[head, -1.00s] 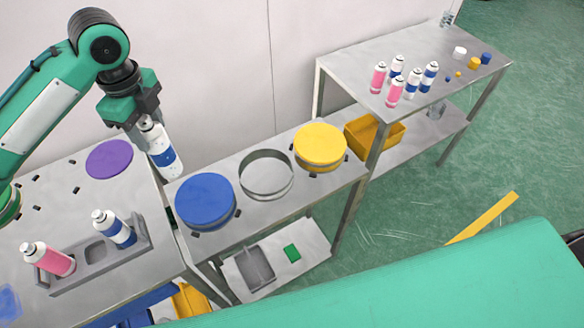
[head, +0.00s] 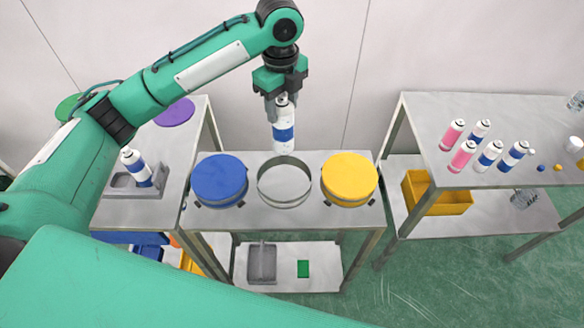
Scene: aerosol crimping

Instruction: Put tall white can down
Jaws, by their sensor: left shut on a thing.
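My left gripper (head: 281,98) is shut on the tall white can (head: 283,130), which has a blue band. The can hangs nearly upright, in the picture just above the back rim of the open metal ring (head: 285,183) on the middle table. Its lower end looks clear of the surface, but I cannot tell the exact height. My right gripper is not in view.
A blue round lid (head: 219,178) and a yellow round lid (head: 349,178) flank the ring. Another blue-banded can (head: 136,166) stands in a grey holder (head: 112,182) on the left table. Several pink and blue-banded cans stand on the right table (head: 425,120). A yellow bin (head: 445,204) sits below.

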